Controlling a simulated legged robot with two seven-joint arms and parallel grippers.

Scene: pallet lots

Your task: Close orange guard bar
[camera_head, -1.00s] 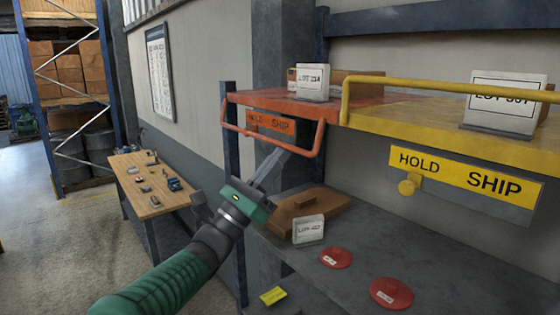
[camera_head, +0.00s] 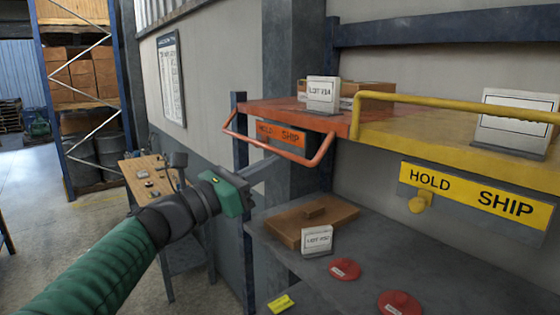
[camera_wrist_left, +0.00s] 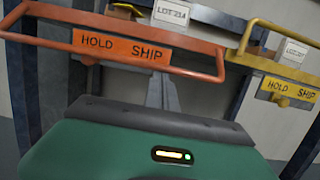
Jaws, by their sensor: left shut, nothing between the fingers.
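The orange guard bar (camera_head: 268,147) hangs tilted outward below the front edge of the orange shelf (camera_head: 285,110), in front of the orange HOLD SHIP sign (camera_head: 281,135). In the left wrist view the bar (camera_wrist_left: 130,62) crosses below that sign's lettering. My left gripper (camera_head: 275,164) is shut and empty. Its fingers reach in beneath the bar, toward the shelf; their tips are partly hidden behind it, and I cannot tell whether they touch it. My right gripper is not in view.
To the right, the yellow guard bar (camera_head: 450,105) stands raised above the yellow shelf (camera_head: 400,140). A lot card (camera_head: 322,94) stands on the orange shelf. The lower grey shelf holds a brown board (camera_head: 300,225), a card and red discs. A wooden workbench (camera_head: 140,175) stands left.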

